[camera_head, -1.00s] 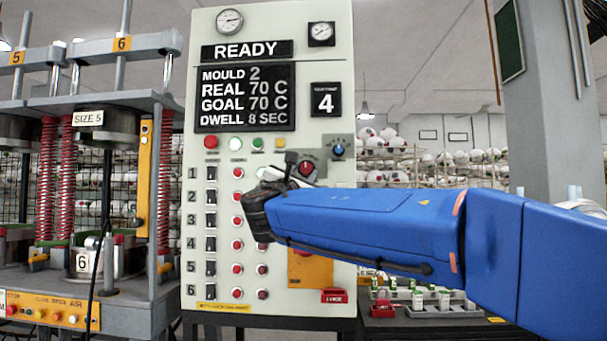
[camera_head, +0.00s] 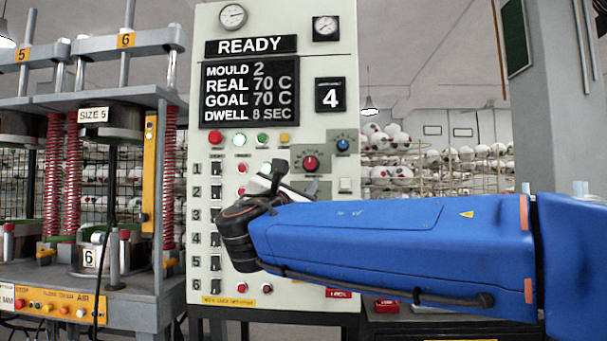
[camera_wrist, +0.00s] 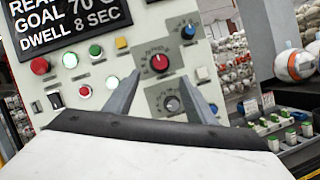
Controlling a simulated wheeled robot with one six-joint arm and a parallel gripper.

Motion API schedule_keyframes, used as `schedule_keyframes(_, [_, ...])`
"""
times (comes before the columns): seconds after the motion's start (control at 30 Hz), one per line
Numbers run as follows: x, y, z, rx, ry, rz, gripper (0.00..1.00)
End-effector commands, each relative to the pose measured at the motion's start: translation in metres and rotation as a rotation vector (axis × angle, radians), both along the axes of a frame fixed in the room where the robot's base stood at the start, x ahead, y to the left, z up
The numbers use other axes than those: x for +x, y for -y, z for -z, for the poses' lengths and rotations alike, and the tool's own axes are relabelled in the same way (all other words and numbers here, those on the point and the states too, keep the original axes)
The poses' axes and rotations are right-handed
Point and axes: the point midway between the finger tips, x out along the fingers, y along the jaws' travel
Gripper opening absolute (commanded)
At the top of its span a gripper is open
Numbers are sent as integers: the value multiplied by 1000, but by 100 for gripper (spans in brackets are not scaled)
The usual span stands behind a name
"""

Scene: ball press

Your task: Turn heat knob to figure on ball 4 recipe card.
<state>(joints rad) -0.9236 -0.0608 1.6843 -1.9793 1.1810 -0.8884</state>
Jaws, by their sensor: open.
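The pale control panel (camera_head: 330,75) carries a red-capped knob (camera_head: 310,163) on a grey plate, also in the wrist view (camera_wrist: 159,62). A blue knob (camera_head: 342,145) is at its upper right, and a grey knob (camera_wrist: 172,103) is below it. Their labels are too small to read. The display (camera_head: 248,95) reads mould 2, real 70 C, goal 70 C, dwell 8 sec. A separate window (camera_head: 330,96) shows 4. My gripper (camera_wrist: 160,79) is open and empty, below the red knob in the wrist view, its fingers apart. No recipe card is readable.
Numbered rows of switches and red buttons (camera_head: 242,168) run down the panel's left, partly behind my arm. A press (camera_head: 120,110) stands left. Racks of balls (camera_head: 400,170) and a grey pillar (camera_head: 550,110) are at right.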

Motion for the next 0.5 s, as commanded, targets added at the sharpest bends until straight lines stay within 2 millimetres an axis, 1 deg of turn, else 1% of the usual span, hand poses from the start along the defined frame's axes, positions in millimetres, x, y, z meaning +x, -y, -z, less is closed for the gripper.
schedule_keyframes(0.03, [-9,-3,4,-1,-1,-5,50])
schedule_keyframes(0.1, [-22,-5,8,-1,0,-5,50])
schedule_keyframes(0.2, [-37,-9,14,0,0,-4,50])
schedule_keyframes(0.3, [-50,-12,20,-1,-2,-4,50])
schedule_keyframes(0.5, [-67,-15,26,0,-1,-2,50])
